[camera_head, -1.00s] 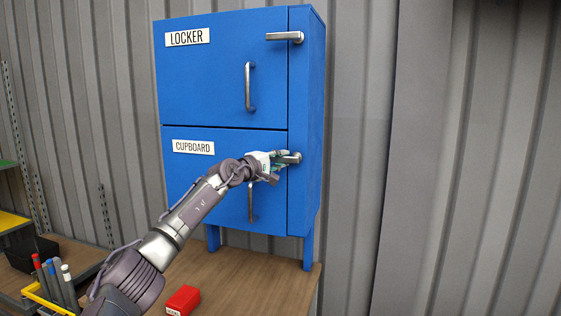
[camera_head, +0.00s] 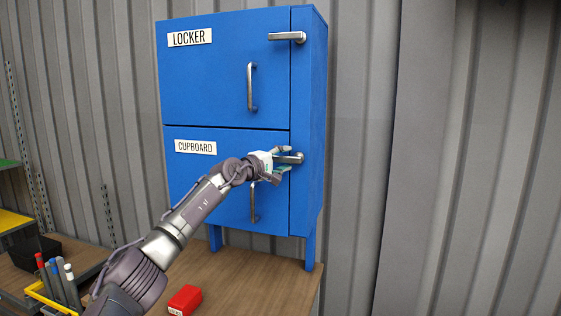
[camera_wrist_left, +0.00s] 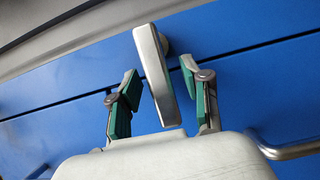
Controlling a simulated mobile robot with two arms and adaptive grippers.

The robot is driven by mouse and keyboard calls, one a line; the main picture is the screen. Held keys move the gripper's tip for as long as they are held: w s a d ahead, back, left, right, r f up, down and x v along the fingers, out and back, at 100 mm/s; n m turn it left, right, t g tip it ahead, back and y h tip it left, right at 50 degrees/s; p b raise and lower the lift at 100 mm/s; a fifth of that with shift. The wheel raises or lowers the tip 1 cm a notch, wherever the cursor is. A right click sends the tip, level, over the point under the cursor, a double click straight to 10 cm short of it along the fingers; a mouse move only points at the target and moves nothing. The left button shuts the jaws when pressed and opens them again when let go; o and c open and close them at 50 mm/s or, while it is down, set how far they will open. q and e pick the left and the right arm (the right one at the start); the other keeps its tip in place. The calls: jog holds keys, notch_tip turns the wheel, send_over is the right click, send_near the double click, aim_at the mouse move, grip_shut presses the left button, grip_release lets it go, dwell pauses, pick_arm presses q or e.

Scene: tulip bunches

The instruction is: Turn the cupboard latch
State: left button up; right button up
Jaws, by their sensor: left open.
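The cupboard latch (camera_head: 292,158) is a short metal lever on the right frame of the blue cabinet, beside the lower door labelled CUPBOARD (camera_head: 196,147). In the head view it lies about level. My left gripper (camera_head: 283,159) is at the latch, with one finger above it and one below. In the left wrist view the latch (camera_wrist_left: 154,78) stands between the open green-padded fingers of my left gripper (camera_wrist_left: 159,75). Gaps show on both sides, so the fingers are not closed on it. My right gripper is not in view.
The locker door above has its own latch (camera_head: 287,37) and a vertical handle (camera_head: 252,87). The cupboard door's handle (camera_head: 253,203) is just below my left gripper. A red box (camera_head: 184,299) lies on the wooden bench (camera_head: 240,274). A pen holder (camera_head: 50,296) stands at lower left.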

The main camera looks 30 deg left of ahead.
pick_arm(q)
jog(key=s+a, duration=0.1)
jog(key=s, duration=1.1)
jog(key=shift+a, duration=0.15)
